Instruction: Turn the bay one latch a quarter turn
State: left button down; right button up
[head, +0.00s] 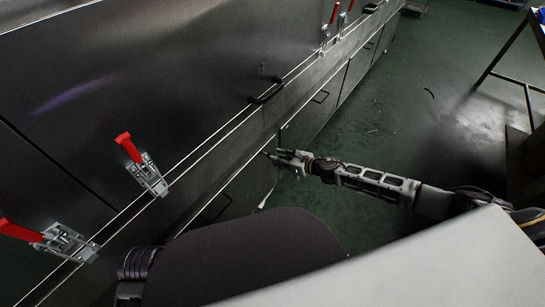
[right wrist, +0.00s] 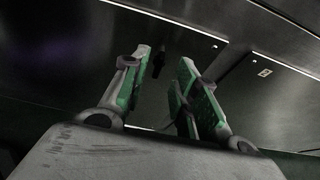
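My right gripper (head: 276,156) reaches in from the right, in front of the dryer's lower metal panels in the head view. In the right wrist view its two green-padded fingers (right wrist: 163,62) are apart, with nothing held between them. A small dark latch-like piece (right wrist: 160,60) shows on the panel beyond the fingertips, between them in the picture; the gap to it is hard to judge. A small dark fitting (head: 262,68) also shows on the upper panel in the head view. No readable marking tells which is the bay one latch. My left gripper is out of view.
Red-handled toggle clamps (head: 143,165) line the ledge, with others at far left and far back. A black bar handle (head: 266,92) projects above the right gripper. Lower doors have handles (head: 320,97). Green floor (head: 400,120) is open to the right, before a dark metal frame (head: 510,80).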

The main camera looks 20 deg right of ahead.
jog(key=shift+b+x, duration=0.3)
jog(key=shift+x, duration=1.7)
grip_shut()
